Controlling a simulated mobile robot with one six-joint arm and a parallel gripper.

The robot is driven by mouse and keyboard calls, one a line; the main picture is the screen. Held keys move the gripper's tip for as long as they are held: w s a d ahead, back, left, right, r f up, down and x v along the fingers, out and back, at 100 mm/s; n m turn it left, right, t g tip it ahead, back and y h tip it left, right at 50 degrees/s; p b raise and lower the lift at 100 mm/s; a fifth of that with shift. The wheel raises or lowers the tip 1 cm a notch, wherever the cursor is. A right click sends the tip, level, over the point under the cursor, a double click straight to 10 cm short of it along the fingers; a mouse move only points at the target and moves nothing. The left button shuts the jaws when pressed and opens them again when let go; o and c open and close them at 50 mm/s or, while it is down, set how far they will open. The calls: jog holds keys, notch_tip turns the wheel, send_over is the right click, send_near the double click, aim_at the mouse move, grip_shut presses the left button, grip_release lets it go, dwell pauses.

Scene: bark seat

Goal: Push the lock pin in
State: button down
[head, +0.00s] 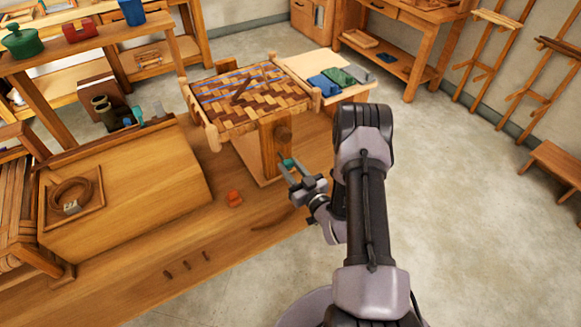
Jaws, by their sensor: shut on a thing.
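My gripper (291,168) is shut on a small teal piece (287,162), which looks like the lock pin, at the front of the wooden stand under the woven seat. The fingers hide part of the piece, and I cannot tell how deep it sits in the stand. The stand's wooden post (268,145) carries a round dark wooden knob (284,133) just above my gripper. The woven bark seat (247,97) rests on top, with a wooden stick lying across its weave.
Blue, green and grey pieces lie on a side board (326,75) right of the seat. An orange object (233,198) and several small dark pegs lie on the bench top (150,285). A sloped wooden box (130,190) stands left. Open floor (430,180) lies right.

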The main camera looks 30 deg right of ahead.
aim_at(290, 166)
dwell(0.7)
jog(key=shift+w+f+b, duration=0.1)
jog(key=shift+w+b, duration=0.65)
jog(key=shift+w, duration=0.6)
jog(key=shift+r, duration=0.25)
jog(key=c, duration=1.3)
grip_release()
jog(key=shift+o, duration=1.3)
jog(key=shift+w+f, duration=0.1)
jog(key=shift+w, duration=0.1)
jog(key=shift+s, duration=0.1)
